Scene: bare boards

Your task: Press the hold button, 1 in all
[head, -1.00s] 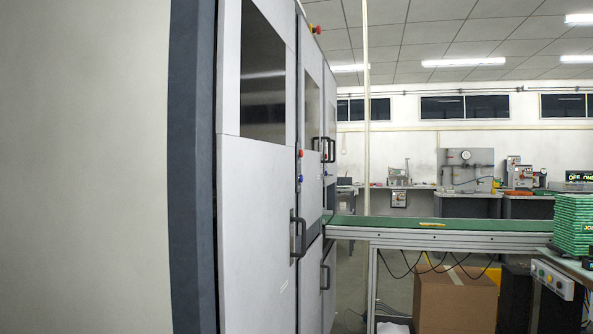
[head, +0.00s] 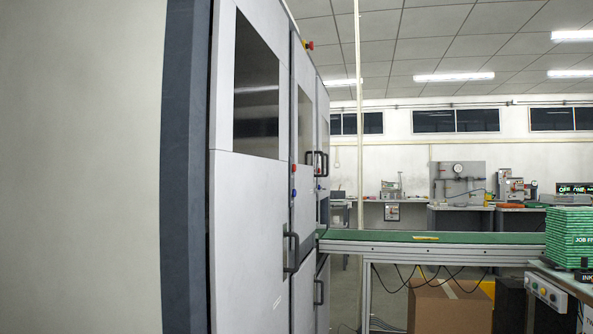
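A grey control box (head: 545,292) with several round buttons is mounted at the front edge of the bench at the far right. One of its buttons looks green and others pale. They are too small for me to read any label, so I cannot tell which one is the hold button. A red button (head: 294,168) and a blue button (head: 293,193) sit on the edge of the tall grey cabinet, also without readable labels. My gripper is not in view.
The tall cabinet (head: 250,235) with dark handles fills the left side close by. A green conveyor (head: 400,237) runs right from it. A cardboard box (head: 440,308) stands beneath. Green stacked packs (head: 568,236) are on the right bench.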

